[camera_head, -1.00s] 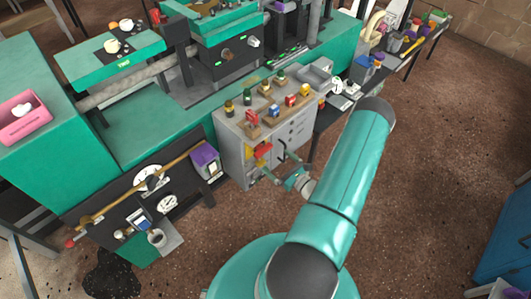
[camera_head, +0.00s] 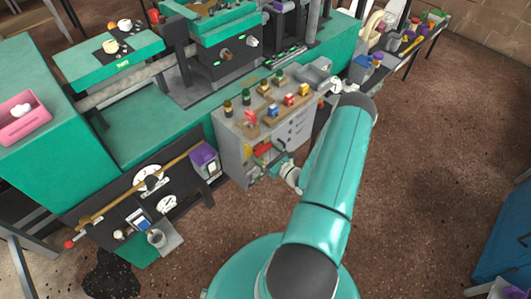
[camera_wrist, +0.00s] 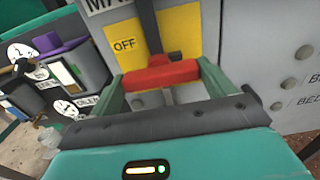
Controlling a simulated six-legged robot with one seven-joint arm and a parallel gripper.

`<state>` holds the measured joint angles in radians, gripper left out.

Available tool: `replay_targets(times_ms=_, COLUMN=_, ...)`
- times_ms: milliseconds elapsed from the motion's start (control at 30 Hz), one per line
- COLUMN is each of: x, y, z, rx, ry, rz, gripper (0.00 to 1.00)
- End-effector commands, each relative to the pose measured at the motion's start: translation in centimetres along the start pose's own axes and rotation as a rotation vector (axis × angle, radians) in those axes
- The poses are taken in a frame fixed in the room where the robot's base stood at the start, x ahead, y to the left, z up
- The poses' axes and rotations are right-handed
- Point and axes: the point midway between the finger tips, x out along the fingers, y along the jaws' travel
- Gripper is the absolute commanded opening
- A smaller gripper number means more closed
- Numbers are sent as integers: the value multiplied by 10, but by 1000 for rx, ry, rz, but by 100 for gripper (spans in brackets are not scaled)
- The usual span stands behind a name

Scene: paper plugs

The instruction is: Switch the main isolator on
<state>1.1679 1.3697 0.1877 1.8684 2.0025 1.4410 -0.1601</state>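The main isolator is on the front of a grey cabinet. In the wrist view it has a red crossbar handle (camera_wrist: 160,75) on a dark lever, in front of a yellow plate (camera_wrist: 180,33) marked OFF. The lever hangs downward with the red bar at its lower end. My gripper (camera_wrist: 162,88) is open, with one green finger near each end of the red bar; whether they touch it I cannot tell. In the head view the isolator's red and yellow parts (camera_head: 262,148) show just left of my gripper (camera_head: 275,164), which partly covers the cabinet front.
The grey cabinet (camera_head: 232,148) carries several coloured plugs on top. A dark panel with dials (camera_head: 180,185) and a purple-topped box (camera_head: 205,160) stand to its left. Round knobs (camera_wrist: 288,83) sit right of the isolator.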

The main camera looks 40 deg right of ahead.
Motion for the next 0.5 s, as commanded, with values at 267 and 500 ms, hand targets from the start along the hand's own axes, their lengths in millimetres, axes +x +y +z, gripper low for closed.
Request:
replay_targets(times_ms=267, x=0, y=0, z=0, rx=12, ry=0, rz=0, gripper=41)
replay_targets(times_ms=500, x=0, y=0, z=0, rx=93, ry=-1, rz=-1, gripper=41)
